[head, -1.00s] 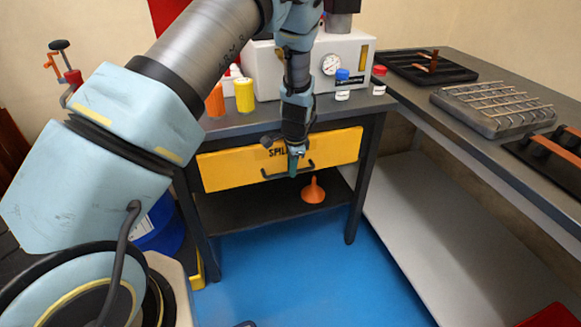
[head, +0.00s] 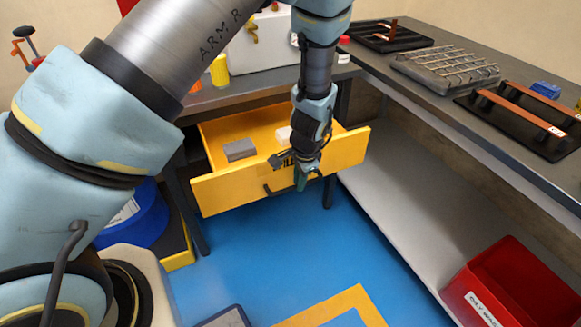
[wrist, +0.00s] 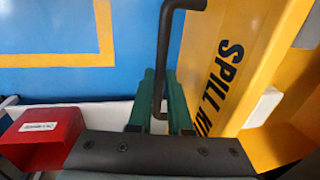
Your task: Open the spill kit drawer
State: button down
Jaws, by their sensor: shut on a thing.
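The yellow spill kit drawer (head: 222,190) stands pulled out from under the dark bench in the head view. A grey block (head: 240,150) and a white item (head: 284,134) lie inside it. My gripper (head: 301,180) is at the drawer's front, shut on the dark bar handle (head: 268,191). In the wrist view, the green fingers of my gripper (wrist: 161,100) sit on either side of the black handle (wrist: 165,50). The drawer front (wrist: 232,60) with its SPILL KIT lettering is to their right. My wrist hides part of the drawer in the head view.
A blue drum (head: 140,220) stands at left. The blue floor (head: 270,250) in front of the drawer is clear.

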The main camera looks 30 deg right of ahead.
jog(key=shift+s+a, duration=0.15)
jog(key=shift+s, duration=0.9)
jog(key=c, duration=0.8)
grip_release()
jog(key=shift+c, duration=0.2)
notch_tip(320, 180, up, 11)
jog(key=s, duration=0.2)
jog(key=shift+f+b, duration=0.2)
jog(key=shift+b, duration=0.1)
jog(key=shift+a, duration=0.1)
